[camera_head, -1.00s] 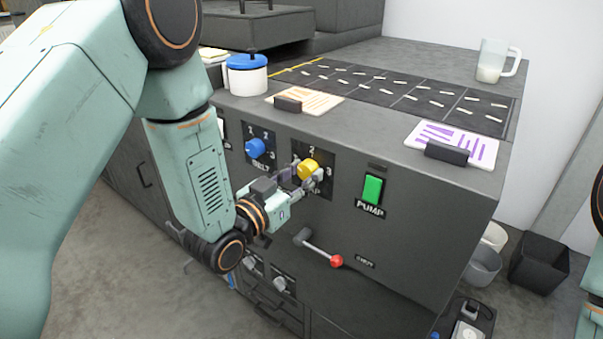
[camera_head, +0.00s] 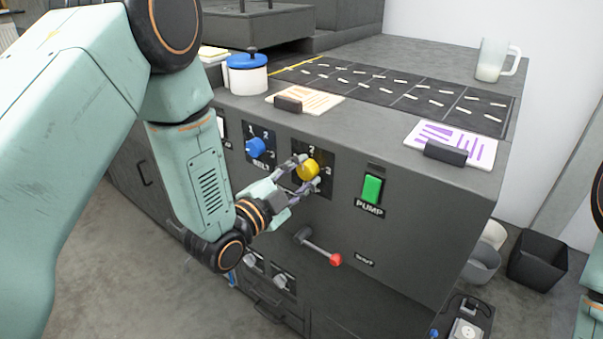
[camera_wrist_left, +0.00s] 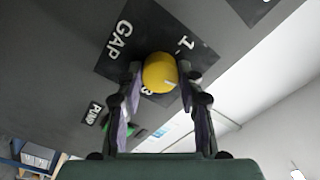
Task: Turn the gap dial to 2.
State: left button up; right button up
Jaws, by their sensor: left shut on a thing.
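The gap dial (camera_head: 308,169) is a yellow round knob on a black plate on the dark cabinet's front. In the head view the 2 shows above it and the 3 to its right. My left gripper (camera_head: 307,173) is shut on the dial, one finger at its upper left and one at its lower right. In the left wrist view the dial (camera_wrist_left: 158,72) sits between the two fingers (camera_wrist_left: 160,85). The letters GAP, a 1 and a 3 show there; a finger seems to cover the 2. A pale mark shows on the dial's lower right. My right gripper is out of view.
A blue knob (camera_head: 255,147) is left of the dial, a green pump switch (camera_head: 372,188) right. A red-tipped lever (camera_head: 335,259) sticks out below. A blue-lidded jar (camera_head: 248,75), cards and a mug (camera_head: 491,60) stand on top. Bins (camera_head: 538,259) stand at the right.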

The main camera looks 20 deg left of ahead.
pick_arm(q)
jog(key=shift+m, duration=0.9)
jog(key=o, duration=1.2)
jog(key=v, duration=1.2)
